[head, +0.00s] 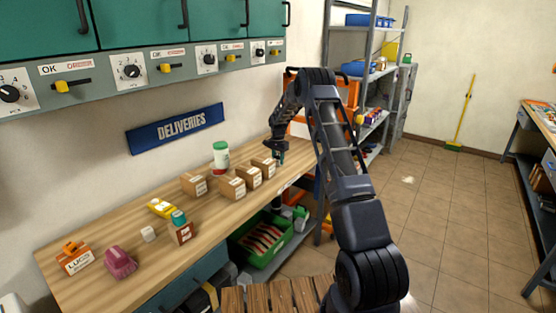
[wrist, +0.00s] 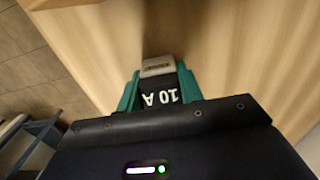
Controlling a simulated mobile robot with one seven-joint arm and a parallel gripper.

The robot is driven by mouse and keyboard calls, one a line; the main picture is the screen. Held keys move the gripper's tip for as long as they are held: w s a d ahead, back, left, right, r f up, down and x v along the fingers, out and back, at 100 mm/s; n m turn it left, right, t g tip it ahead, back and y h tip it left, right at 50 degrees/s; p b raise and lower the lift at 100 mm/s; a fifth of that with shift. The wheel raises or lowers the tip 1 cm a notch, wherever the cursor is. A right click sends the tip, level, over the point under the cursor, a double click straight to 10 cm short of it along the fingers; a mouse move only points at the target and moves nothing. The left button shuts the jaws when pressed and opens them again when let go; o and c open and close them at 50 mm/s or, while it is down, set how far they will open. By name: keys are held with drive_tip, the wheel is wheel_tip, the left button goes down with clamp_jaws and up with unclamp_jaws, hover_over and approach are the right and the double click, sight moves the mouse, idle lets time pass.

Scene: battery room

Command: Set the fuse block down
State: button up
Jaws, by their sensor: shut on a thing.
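The fuse block (wrist: 162,92) is a dark block with "10 A" in white and a grey end, seen in the wrist view. My gripper (wrist: 160,88) is shut on it, with its teal fingers on either side. In the head view my gripper (head: 278,157) is over the far right end of the wooden workbench (head: 130,268). The fuse block cannot be made out there. In the wrist view the bare bench top (wrist: 225,50) lies beyond the block, with a shadow near its grey end. I cannot tell whether the block touches the wood.
Several cardboard boxes (head: 233,188) and a white jar with a green lid (head: 221,155) stand left of my gripper. A yellow item (head: 161,208), a pink item (head: 120,262) and an orange-and-white box (head: 74,259) lie nearer. A green crate (head: 262,243) sits below the bench.

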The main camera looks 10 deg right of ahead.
drive_tip(key=o, duration=1)
drive_tip(key=shift+f, duration=0.1)
